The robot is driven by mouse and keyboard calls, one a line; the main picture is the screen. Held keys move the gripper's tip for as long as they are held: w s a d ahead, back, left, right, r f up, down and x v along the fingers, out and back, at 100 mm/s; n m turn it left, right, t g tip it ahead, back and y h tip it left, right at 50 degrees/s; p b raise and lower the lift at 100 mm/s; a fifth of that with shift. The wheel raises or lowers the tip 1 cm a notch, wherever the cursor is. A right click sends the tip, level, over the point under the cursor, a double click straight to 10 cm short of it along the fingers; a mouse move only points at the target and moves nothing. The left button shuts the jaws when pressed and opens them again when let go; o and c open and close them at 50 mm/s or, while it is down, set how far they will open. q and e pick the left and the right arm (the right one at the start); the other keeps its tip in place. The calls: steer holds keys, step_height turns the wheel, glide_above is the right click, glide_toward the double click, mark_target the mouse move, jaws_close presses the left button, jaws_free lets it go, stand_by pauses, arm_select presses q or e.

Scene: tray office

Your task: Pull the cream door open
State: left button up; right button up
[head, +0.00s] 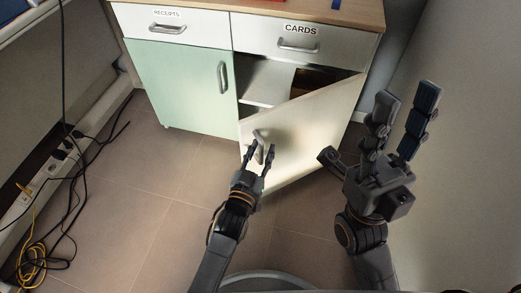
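The cream door (315,125) stands partly open at the right side of the cabinet, swung out toward me, with dark interior showing above its top edge. Its metal handle (259,148) is near the door's left edge. My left gripper (261,148) is at the handle with its two fingers apart, one on each side of it; whether they touch it I cannot tell. My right gripper (409,100) is open and empty, its fingers pointing up, to the right of the door.
The cabinet has a green door (184,83) at left, shut, and two shut drawers labelled RECEIPTS (168,24) and CARDS (299,40). A shelf (267,85) shows inside. Cables and a power strip (38,185) lie at far left. A wall (465,150) stands close at right.

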arm_select(q)
steer(key=v, duration=1.1)
steer(key=shift+s, duration=0.35)
steer(key=shift+a, duration=0.15)
